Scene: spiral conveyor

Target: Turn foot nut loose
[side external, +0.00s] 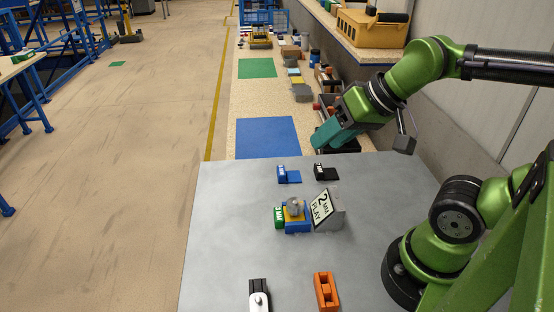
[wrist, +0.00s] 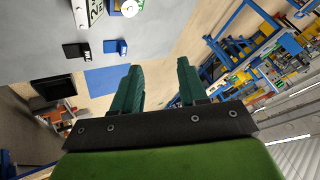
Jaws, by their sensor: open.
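A grey nut (side external: 295,207) sits on a yellow and blue foot block with a green tab (side external: 279,218), in the middle of the grey table (side external: 230,255). A tilted sign (side external: 326,208) reading "2 MM PLAY" stands right beside it. In the wrist view the sign (wrist: 95,10) is cut by the top edge, with a round pale part next to it that I cannot identify surely. My gripper (side external: 324,136) is above the table's far edge, well away from the nut. Its two teal fingers (wrist: 161,80) are apart with nothing between them.
A small blue block (side external: 288,176) and a black block (side external: 326,173) lie behind the nut. An orange block (side external: 325,291) and a black-and-white piece (side external: 259,295) lie near the front. A bench with a blue mat (side external: 267,138) and bins extends beyond. The table's left side is clear.

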